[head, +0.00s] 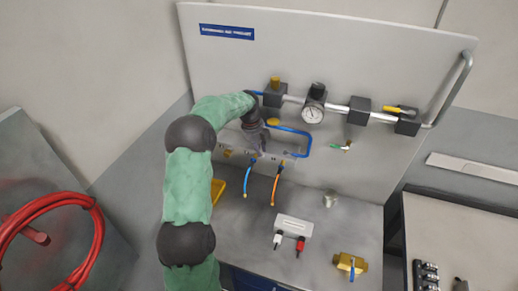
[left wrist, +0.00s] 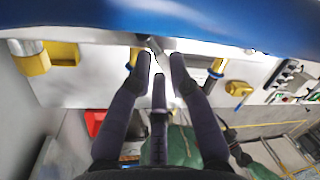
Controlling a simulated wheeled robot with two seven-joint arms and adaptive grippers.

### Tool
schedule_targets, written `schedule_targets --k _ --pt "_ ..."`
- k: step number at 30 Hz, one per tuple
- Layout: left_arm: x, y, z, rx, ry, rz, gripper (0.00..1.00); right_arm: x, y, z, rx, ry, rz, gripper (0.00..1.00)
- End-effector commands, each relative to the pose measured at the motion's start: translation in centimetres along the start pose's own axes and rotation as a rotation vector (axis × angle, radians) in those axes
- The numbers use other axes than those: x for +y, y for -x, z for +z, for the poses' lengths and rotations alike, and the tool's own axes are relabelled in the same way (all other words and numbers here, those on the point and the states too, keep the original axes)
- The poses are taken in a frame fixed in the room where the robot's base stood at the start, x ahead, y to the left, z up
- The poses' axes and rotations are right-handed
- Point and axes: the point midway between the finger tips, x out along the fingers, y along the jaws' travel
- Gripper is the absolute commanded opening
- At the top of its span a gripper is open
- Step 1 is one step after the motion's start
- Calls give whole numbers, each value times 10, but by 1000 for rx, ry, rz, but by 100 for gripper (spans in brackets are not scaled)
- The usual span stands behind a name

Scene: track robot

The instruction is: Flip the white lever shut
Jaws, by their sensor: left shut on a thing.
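My left gripper (head: 262,143) is at the pale valve strip (head: 272,161) on the upright panel, just below a blue tube. In the left wrist view its dark fingertips (left wrist: 160,62) are close together around a small pale piece that looks like the white lever (left wrist: 156,45). The lever is mostly covered by the fingers, and its angle cannot be told. In the head view the gripper hides it. My right gripper is not in view.
The blue tube (head: 290,129) loops close beside the gripper. A gauge (head: 313,113) sits on the panel above right. Blue and orange hoses (head: 275,189) hang below. A white box (head: 293,227) with white and red pieces stands on the bench, near a brass valve (head: 350,263).

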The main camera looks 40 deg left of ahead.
Motion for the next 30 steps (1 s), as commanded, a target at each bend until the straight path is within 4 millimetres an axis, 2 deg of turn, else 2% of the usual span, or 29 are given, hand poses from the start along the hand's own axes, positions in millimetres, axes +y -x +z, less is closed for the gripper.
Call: schedule_targets --k 12,22,23,25,30 --pt "-8 -2 -1 -45 226 1 0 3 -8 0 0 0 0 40" --pt "-8 -2 -1 -48 240 1 0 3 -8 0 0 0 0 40" --pt "-8 -2 -1 -48 240 1 22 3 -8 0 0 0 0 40" --pt "-8 -2 -1 -48 240 1 42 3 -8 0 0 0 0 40" --pt "-9 -2 -1 -48 240 1 44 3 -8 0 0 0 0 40"
